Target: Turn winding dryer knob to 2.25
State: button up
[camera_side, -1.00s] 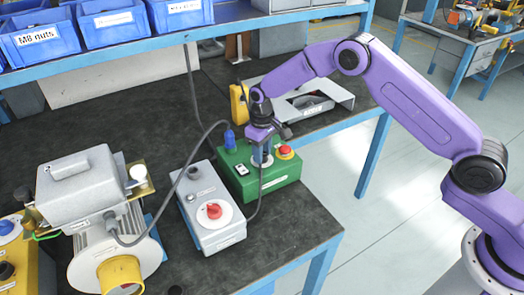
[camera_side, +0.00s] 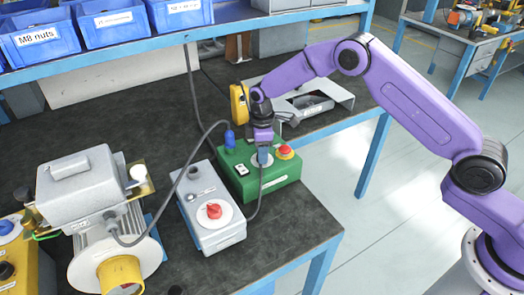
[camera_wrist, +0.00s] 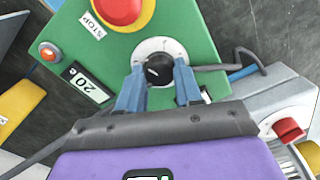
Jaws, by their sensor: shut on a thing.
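A green control box (camera_side: 272,182) stands on the bench and fills much of the wrist view (camera_wrist: 192,30). Its black knob (camera_wrist: 158,69) sits on a round pale dial, whose marks are too small to read. My gripper (camera_wrist: 159,75) points down over the box, its two blue fingers on either side of the knob and shut on it. In the side view my gripper (camera_side: 263,150) hides the knob. A small display (camera_wrist: 86,82) on the box shows digits like "20", tilted; a decimal point is unclear. No winding dryer label is legible.
A yellow device (camera_side: 239,103) is behind.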

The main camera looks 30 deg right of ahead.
dwell(0.3)
jog(key=o, duration=1)
jog(key=shift+o, duration=0.2)
notch_tip(320, 180, up, 18)
jog(key=shift+f, duration=0.25)
